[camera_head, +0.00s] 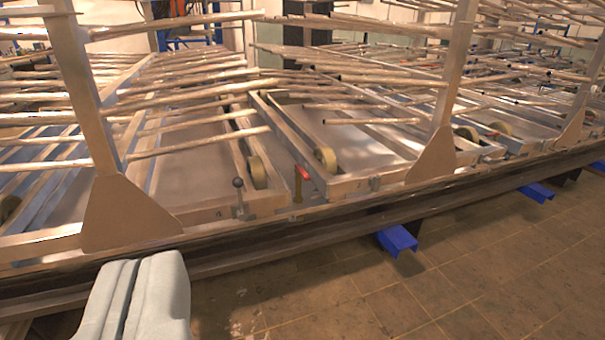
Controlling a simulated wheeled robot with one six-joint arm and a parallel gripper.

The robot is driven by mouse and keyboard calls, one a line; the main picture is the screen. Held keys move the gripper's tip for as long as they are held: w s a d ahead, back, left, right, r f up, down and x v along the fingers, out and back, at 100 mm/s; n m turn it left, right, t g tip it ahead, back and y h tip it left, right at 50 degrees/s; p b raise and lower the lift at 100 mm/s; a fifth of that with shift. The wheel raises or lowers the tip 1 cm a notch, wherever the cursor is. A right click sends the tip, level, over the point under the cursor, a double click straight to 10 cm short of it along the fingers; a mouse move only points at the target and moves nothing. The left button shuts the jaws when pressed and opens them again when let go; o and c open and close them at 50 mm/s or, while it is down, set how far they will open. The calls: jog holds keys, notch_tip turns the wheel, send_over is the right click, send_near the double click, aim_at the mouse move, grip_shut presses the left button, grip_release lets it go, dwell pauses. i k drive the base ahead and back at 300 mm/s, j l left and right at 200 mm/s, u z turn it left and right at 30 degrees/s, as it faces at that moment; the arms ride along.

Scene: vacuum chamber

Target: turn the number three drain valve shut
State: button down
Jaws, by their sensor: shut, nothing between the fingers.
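A valve-like fitting with a red handle (302,172) on a brass-coloured body stands at the front rail of the metal frame, in the middle of the view. To its left, a small upright lever with a dark round knob (238,184) stands on the same rail. Small marks on the rail near both are too small to read, so I cannot tell which is number three. My gripper (137,278) is pale grey, shut and empty at the lower left. It appears in front of the dark beam, apart from both fittings.
Wide metal trolley frames (340,185) with wheels and many thin horizontal rods fill the back. Upright posts with brown triangular plates (130,212) stand at the front edge. A dark beam (330,230) runs below, with blue supports (397,239). The tiled floor (400,295) at lower right is clear.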

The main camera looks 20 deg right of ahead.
aim_at(300, 168)
jog(key=i+l, duration=0.15)
jog(key=l, duration=0.2)
jog(key=i+l, duration=0.1)
jog(key=l, duration=0.25)
jog(key=i+l, duration=0.15)
jog(key=l, duration=0.2)
jog(key=i+l, duration=0.15)
jog(key=l, duration=0.15)
jog(key=i+l+u, duration=0.1)
jog(key=l, duration=0.25)
